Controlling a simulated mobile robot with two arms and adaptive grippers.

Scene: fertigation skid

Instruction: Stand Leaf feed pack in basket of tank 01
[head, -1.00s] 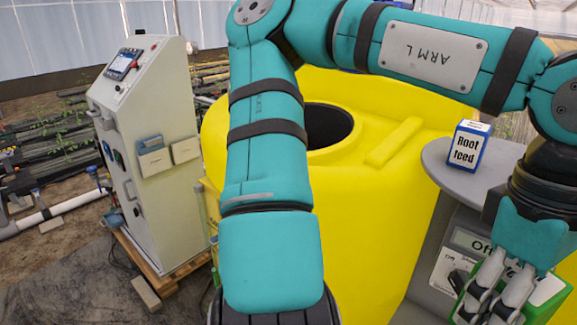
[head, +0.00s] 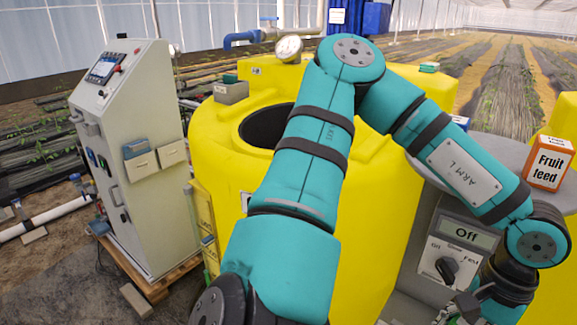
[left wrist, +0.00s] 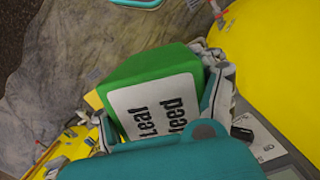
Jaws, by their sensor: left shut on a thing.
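The Leaf feed pack (left wrist: 155,95) is a green box with a white label. My left gripper (left wrist: 165,100) is shut on it, one finger at each side, in the left wrist view. The pack is out of sight in the head view, where only part of the gripper shows at the bottom edge, right of centre. A large yellow tank (head: 385,205) with a round dark opening stands behind my left arm. I cannot read a tank number, and no basket can be made out for certain. My right gripper is not in view.
An orange Fruit feed box (head: 549,162) stands on the grey counter (head: 500,150) at right, above a panel with a black knob (head: 446,268) and an "Off" display. A grey cabinet (head: 150,190) stands at left.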

